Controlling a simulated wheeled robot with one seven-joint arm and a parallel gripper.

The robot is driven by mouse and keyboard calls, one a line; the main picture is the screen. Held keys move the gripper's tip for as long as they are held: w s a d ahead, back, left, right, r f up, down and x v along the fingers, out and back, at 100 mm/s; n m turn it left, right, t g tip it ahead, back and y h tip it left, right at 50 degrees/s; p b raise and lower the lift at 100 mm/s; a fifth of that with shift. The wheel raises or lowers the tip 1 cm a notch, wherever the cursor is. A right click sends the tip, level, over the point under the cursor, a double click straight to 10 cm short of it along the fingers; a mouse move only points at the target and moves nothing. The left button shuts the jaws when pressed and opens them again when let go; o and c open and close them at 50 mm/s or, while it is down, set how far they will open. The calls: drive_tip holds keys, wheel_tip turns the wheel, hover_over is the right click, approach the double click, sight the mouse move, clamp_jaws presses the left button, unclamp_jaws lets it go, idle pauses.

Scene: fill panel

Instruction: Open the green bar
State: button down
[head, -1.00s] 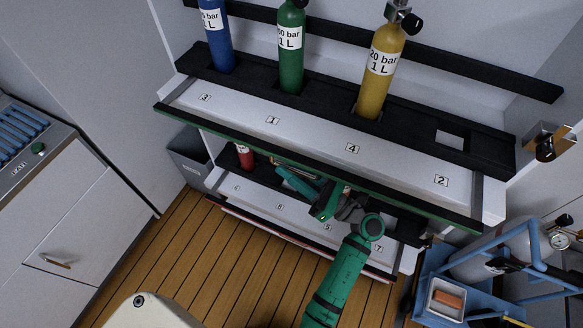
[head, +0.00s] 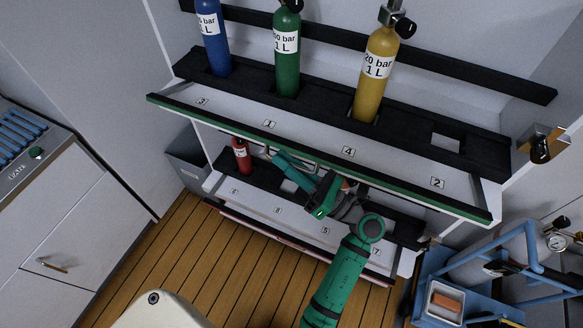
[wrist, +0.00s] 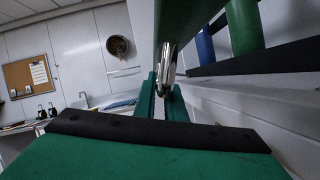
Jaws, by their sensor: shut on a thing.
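The green bar (head: 400,189) is the long green edge along the front of the upper shelf panel in the head view. A chrome handle (wrist: 167,58) hangs at its underside and shows in the middle of the wrist view. My gripper (head: 275,158) reaches up from below to the handle, left of the bar's middle. In the wrist view its two green fingers (wrist: 163,88) are close together at the handle, shut on it. The panel behind the bar is tilted, with number labels 3, 1, 4 and 2 on it.
Blue (head: 214,40), green (head: 287,60) and yellow (head: 376,75) cylinders stand upright in the rack above. A red cylinder (head: 242,155) stands on the lower shelf. A blue cart (head: 440,280) is at the right. Wooden floor (head: 180,255) is clear at the left.

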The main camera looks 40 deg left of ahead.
drive_tip(key=shift+r, duration=0.1)
drive_tip(key=c, duration=1.8)
unclamp_jaws()
drive_tip(key=v, duration=1.1)
drive_tip(key=shift+s, duration=0.1)
drive_tip(key=shift+d, duration=0.15)
drive_tip(key=shift+v, duration=6.05)
